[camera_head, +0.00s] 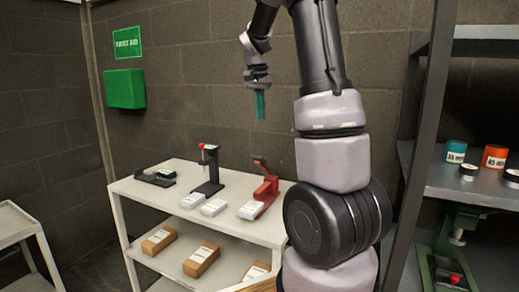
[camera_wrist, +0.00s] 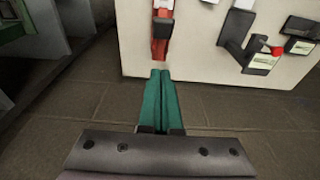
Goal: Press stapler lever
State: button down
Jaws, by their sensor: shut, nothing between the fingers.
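A red upright device with a dark top arm, which looks like the stapler (camera_head: 266,188), stands at the right of the white cart's top. In the wrist view the red stapler (camera_wrist: 160,45) is at the top, just beyond my fingertips in the picture. A black upright device with a red knob (camera_head: 209,172) stands left of it; it also shows in the wrist view (camera_wrist: 248,50). My gripper (camera_head: 260,106), with green fingers, hangs in the air above the cart, apart from the devices. Its fingers (camera_wrist: 162,74) are together and empty.
The white cart (camera_head: 135,190) also bears a low black device (camera_head: 156,178) and several small white packs. Brown boxes (camera_head: 201,261) lie on its lower shelf. A grey shelf unit (camera_head: 470,186) with cans stands at right. Another white cart (camera_head: 16,222) is at far left.

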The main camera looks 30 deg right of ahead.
send_over(264, 166)
jog(key=w, duration=0.1)
notch_tip(264, 166, down, 9)
jog(key=shift+a+f, duration=0.1)
jog(key=f, duration=0.1)
jog(key=a+f, duration=0.1)
jog(key=s+f, duration=0.1)
jog(key=shift+a, duration=0.15)
jog(key=shift+s+a+f, duration=0.1)
jog(key=shift+a+f, duration=0.15)
jog(key=shift+f, duration=0.2)
